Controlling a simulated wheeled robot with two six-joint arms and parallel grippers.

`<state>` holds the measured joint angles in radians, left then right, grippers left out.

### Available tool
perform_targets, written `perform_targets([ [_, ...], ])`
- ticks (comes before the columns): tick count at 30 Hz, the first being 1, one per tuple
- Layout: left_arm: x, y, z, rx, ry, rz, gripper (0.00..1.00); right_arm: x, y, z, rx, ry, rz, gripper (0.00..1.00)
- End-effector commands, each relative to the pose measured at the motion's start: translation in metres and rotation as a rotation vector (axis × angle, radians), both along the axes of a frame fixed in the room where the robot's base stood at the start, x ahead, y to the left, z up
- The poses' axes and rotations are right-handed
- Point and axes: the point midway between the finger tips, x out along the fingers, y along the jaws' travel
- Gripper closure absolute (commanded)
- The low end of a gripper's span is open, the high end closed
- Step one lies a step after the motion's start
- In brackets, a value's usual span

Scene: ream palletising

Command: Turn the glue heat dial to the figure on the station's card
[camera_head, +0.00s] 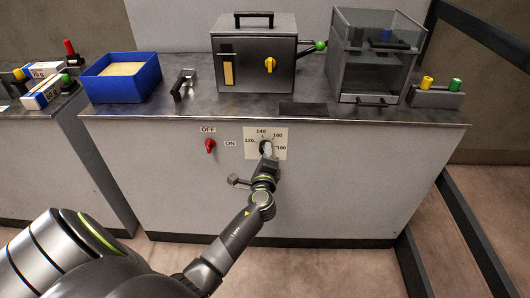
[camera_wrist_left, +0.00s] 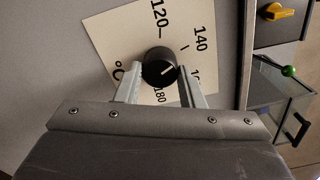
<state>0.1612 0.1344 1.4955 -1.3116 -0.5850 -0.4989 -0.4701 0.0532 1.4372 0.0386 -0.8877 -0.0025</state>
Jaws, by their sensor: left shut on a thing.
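The glue heat dial is a black round knob (camera_wrist_left: 159,67) with a white pointer line, on a pale plate (camera_wrist_left: 110,38) marked 120, 140, 160 and 180. In the left wrist view the line lies on the knob's right side, roughly towards the space between 140 and 160; its exact reading is hard to tell. My left gripper (camera_wrist_left: 157,80) is shut on the knob, one finger on each side. In the head view the plate (camera_head: 281,132) is on the bench front and my left gripper (camera_head: 267,154) covers part of the knob. No readable card shows.
A red switch (camera_head: 210,146) between OFF and ON labels is left of the plate. On the bench stand a blue tray (camera_head: 110,88), a grey box with a yellow knob (camera_head: 270,65), a clear-topped box (camera_head: 370,75) and a dark flat plate (camera_head: 303,109).

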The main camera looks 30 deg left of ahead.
Motion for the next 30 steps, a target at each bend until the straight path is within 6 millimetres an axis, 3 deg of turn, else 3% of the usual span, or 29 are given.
perform_targets([
  [12,0.001,-0.001,0.001,0.135,0.082,-0.002,0.88,-0.01,-0.005,-0.015,-0.014,0.001,0.009,0.64],
  [27,0.001,-0.001,0.0,0.146,0.089,-0.002,0.88,-0.012,-0.005,-0.017,-0.015,0.002,0.01,0.64],
  [28,0.0,-0.001,0.0,0.146,0.089,-0.002,0.61,-0.012,-0.006,-0.016,-0.015,0.002,0.01,0.64],
  [30,0.0,-0.001,0.0,0.146,0.089,-0.002,0.52,-0.012,-0.005,-0.016,-0.015,0.002,0.01,0.64],
])
